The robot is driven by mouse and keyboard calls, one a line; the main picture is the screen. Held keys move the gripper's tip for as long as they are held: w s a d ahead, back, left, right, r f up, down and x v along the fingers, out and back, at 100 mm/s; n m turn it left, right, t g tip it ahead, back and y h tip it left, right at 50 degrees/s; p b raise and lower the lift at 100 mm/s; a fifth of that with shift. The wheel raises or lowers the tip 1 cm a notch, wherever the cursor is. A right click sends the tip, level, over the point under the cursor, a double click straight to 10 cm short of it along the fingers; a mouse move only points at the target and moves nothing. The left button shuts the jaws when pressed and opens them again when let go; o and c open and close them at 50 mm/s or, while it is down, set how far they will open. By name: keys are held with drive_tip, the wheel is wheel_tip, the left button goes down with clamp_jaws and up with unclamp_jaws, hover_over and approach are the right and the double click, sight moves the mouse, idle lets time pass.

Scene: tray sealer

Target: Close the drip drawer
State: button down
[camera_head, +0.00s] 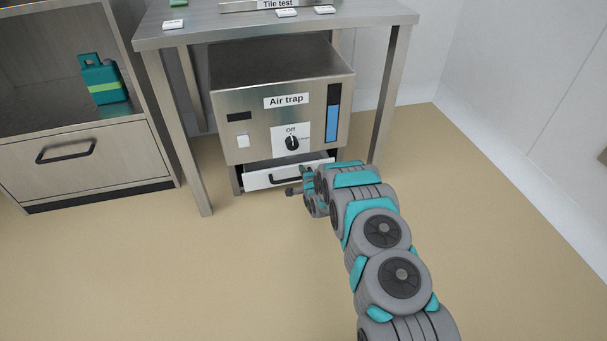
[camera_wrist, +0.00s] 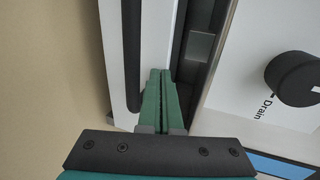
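The drip drawer (camera_head: 256,181) is a low white drawer with a dark bar handle (camera_head: 284,179), at the bottom of the steel "Air trap" unit (camera_head: 260,120). It stands partly open, with its front out from the unit. In the wrist view the drawer's white front (camera_wrist: 157,35) and dark handle (camera_wrist: 131,50) run up the picture, with a dark gap beside the front. My gripper (camera_head: 307,180) is at the right end of the drawer. Its green fingers (camera_wrist: 160,78) are together with nothing seen between them, close against the drawer front. Whether they touch it I cannot tell.
A knob (camera_head: 292,142) marked "Off" and "Drain" sits above the drawer and shows in the wrist view (camera_wrist: 293,78). Table legs (camera_head: 181,135) flank the unit. A cabinet with a handled drawer (camera_head: 90,165) stands left. The floor in front is clear.

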drive_tip(key=shift+w+r, duration=0.25)
drive_tip(key=shift+r, duration=0.1)
drive_tip(key=shift+s, duration=0.1)
drive_tip(key=f+v, duration=0.1)
drive_tip(key=v, duration=0.7)
drive_tip(key=s+d+r+n+g+h+p, duration=0.1)
drive_tip(key=s+d+r+n+g, duration=0.15)
drive_tip(key=r, duration=0.45)
drive_tip(key=s+d+r+n+g+h+p, duration=0.1)
drive_tip(key=d+r+p, duration=0.15)
drive_tip(key=r, duration=0.45)
drive_tip(key=s+d+r+n+g+h, duration=0.1)
drive_tip(key=s+d+r+n+g, duration=0.4)
drive_tip(key=s+r, duration=0.75)
drive_tip(key=s+d+r+n+g+p, duration=0.1)
drive_tip(key=s+r, duration=0.4)
drive_tip(key=s, duration=0.9)
drive_tip(key=s+d+r+n+g+p, duration=0.2)
drive_tip(key=s+r, duration=0.3)
drive_tip(key=s, duration=1)
drive_tip(key=s+d+r+n+g+h+p, duration=0.1)
drive_tip(key=s+d+r+n+g, duration=0.2)
drive_tip(key=s, duration=1.2)
wheel_tip(320, 180, up, 2)
drive_tip(key=shift+g, duration=0.55)
